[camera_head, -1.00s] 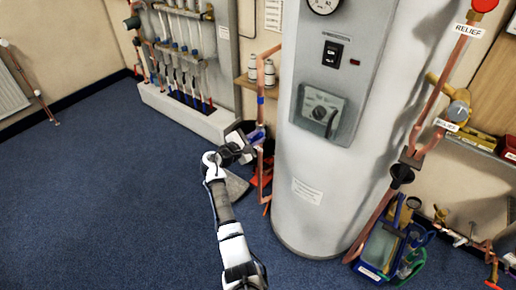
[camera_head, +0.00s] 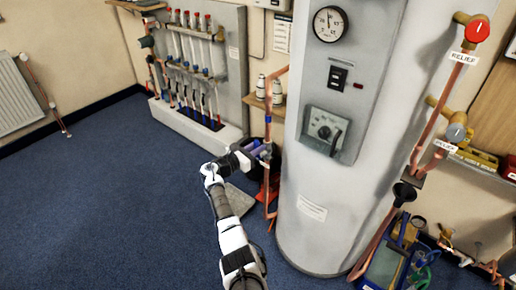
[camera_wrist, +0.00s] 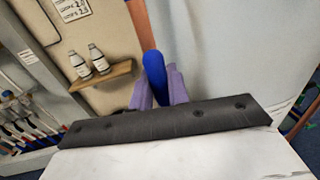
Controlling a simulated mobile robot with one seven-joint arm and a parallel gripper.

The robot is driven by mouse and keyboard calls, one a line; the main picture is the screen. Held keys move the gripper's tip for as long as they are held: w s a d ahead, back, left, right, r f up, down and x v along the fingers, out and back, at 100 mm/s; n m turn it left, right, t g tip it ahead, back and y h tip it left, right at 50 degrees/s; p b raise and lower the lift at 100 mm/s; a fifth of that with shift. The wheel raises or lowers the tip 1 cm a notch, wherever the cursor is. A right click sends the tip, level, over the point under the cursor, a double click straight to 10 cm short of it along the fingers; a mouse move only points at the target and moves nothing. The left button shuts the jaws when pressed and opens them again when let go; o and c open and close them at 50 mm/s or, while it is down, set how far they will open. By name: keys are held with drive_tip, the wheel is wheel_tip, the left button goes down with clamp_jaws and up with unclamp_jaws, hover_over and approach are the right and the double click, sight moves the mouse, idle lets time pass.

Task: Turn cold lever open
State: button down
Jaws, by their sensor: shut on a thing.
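The blue lever (camera_wrist: 154,72) shows in the wrist view between the two purple fingers of my gripper (camera_wrist: 160,90). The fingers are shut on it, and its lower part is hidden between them. In the head view my gripper (camera_head: 264,150) is at the copper pipe (camera_head: 269,130) on the left side of the white cylinder. The lever is too small and covered there to make out its angle. A blue band (camera_head: 268,118) shows on the pipe just above the gripper.
The large white cylinder (camera_head: 330,215) stands close to the right of my gripper. A small wooden shelf with white bottles (camera_wrist: 98,72) is on the wall behind. A pipe manifold (camera_head: 195,70) is at the left. Blue carpet (camera_head: 110,200) is open at the left.

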drive_tip(key=shift+a, duration=0.1)
idle(0.4)
drive_tip(key=c, duration=1.4)
unclamp_jaws()
drive_tip(key=b+v, duration=0.1)
drive_tip(key=v, duration=1.2)
drive_tip(key=shift+s+a+b, duration=0.25)
drive_tip(key=shift+a+b, duration=0.05)
